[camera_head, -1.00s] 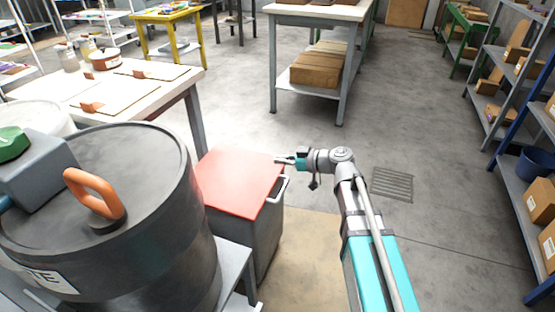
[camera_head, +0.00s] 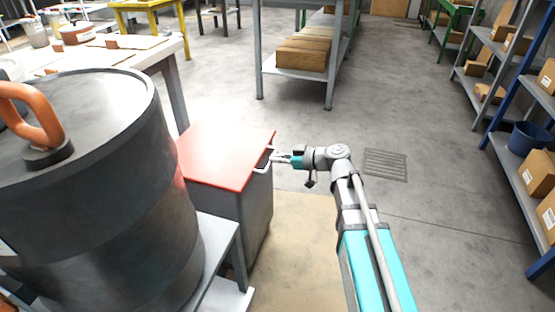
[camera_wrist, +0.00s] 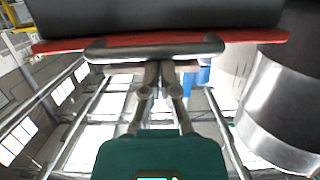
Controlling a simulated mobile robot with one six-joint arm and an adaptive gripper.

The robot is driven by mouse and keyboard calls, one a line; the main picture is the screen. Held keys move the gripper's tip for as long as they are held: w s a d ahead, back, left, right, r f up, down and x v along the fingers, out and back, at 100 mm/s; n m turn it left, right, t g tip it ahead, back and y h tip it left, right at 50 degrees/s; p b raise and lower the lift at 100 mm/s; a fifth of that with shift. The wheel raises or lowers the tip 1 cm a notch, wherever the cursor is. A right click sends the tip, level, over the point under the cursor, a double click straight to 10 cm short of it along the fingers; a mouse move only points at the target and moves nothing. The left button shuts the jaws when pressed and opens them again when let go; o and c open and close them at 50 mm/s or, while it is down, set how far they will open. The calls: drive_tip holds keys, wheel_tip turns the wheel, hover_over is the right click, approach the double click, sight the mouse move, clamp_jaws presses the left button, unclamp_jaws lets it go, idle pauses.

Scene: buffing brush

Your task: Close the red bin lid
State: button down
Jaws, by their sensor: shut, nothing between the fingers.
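The red bin lid (camera_head: 225,155) lies flat, or nearly so, across the top of a dark grey bin (camera_head: 240,215), left of centre in the head view. I cannot tell if a thin gap remains under it. A metal handle (camera_head: 265,160) is on the bin's right side by the lid's edge. My gripper (camera_head: 275,158) is shut and empty, with its tips at that handle. In the wrist view the lid's red edge (camera_wrist: 265,37) and the handle bar (camera_wrist: 155,48) cross the top, just beyond my fingertips (camera_wrist: 160,68). Contact with the handle is unclear.
A white worktable (camera_head: 95,60) is behind. Shelves (camera_head: 515,160) stand at far right. The floor right of the bin is open.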

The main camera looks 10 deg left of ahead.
drive_tip(key=shift+s+d+f+b, duration=0.1)
drive_tip(key=shift+s+f+b, duration=0.1)
drive_tip(key=shift+f+b, duration=0.35)
drive_tip(key=shift+s+f, duration=0.15)
drive_tip(key=shift+f, duration=0.05)
drive_tip(key=shift+r, duration=0.1)
wheel_tip(320, 180, up, 5)
drive_tip(key=p, duration=0.5)
drive_tip(key=s+d+f+b, duration=0.1)
drive_tip(key=d+f+b, duration=0.4)
drive_tip(key=d, duration=0.4)
idle(0.3)
drive_tip(key=shift+s, duration=0.1)
idle(0.4)
